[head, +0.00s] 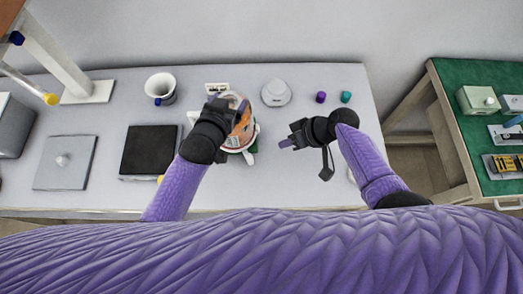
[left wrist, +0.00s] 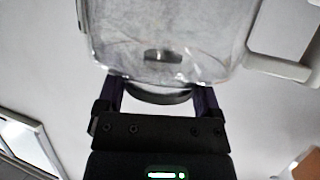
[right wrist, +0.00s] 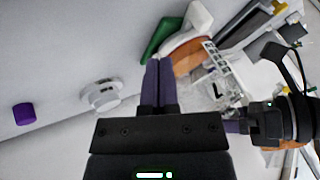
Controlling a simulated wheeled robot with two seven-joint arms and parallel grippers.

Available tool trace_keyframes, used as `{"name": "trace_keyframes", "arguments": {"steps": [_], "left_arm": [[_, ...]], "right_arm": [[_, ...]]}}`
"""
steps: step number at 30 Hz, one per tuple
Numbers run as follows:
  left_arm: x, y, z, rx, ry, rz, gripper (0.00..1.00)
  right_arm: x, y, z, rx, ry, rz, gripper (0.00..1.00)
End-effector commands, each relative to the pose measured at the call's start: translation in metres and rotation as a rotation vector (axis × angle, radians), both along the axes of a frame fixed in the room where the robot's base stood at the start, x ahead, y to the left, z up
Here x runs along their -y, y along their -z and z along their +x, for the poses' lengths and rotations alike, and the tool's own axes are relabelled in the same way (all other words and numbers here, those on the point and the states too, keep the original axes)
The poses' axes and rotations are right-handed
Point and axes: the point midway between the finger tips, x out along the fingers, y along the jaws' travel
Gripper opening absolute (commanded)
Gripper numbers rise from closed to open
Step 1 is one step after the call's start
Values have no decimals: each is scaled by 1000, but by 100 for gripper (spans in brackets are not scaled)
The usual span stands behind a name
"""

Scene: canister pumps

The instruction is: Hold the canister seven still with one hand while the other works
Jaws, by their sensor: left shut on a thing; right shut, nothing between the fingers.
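A clear canister with orange parts (head: 243,133) stands on the grey table in front of me; I cannot read a number on it. My left gripper (head: 222,106) is shut on it from the left and hides part of it.
A white round knobbed piece (head: 276,93), a purple cap (head: 321,97) and a teal cap (head: 346,97) stand behind. A green-topped bench (head: 470,78) is right. The table's front right is mostly clear.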

Motion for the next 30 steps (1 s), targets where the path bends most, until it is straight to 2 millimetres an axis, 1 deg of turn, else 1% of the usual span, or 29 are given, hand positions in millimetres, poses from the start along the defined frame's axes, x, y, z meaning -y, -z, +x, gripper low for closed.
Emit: {"name": "trace_keyframes", "arguments": {"steps": [3, 8, 9, 12, 16, 19, 27, 30], "left_arm": [[0, 0, 0, -1, 0, 0, 0], [0, 0, 0, -1, 0, 0, 0], [0, 0, 0, -1, 0, 0, 0], [0, 0, 0, -1, 0, 0, 0], [0, 0, 0, -1, 0, 0, 0], [0, 0, 0, -1, 0, 0, 0], [0, 0, 0, -1, 0, 0, 0], [0, 0, 0, -1, 0, 0, 0]], "right_arm": [[-17, 20, 4, -2, 1, 2, 0], [-29, 37, 8, 0, 1, 3, 0], [-35, 39, 5, 2, -4, 1, 0], [-50, 38, -2, 3, -3, 2, 0], [-61, 39, -8, 1, -3, 0, 0], [-65, 39, -10, -1, -2, 0, 0], [-65, 39, -10, -1, 0, -1, 0], [-68, 39, -13, 0, 30, -1, 0]]}}
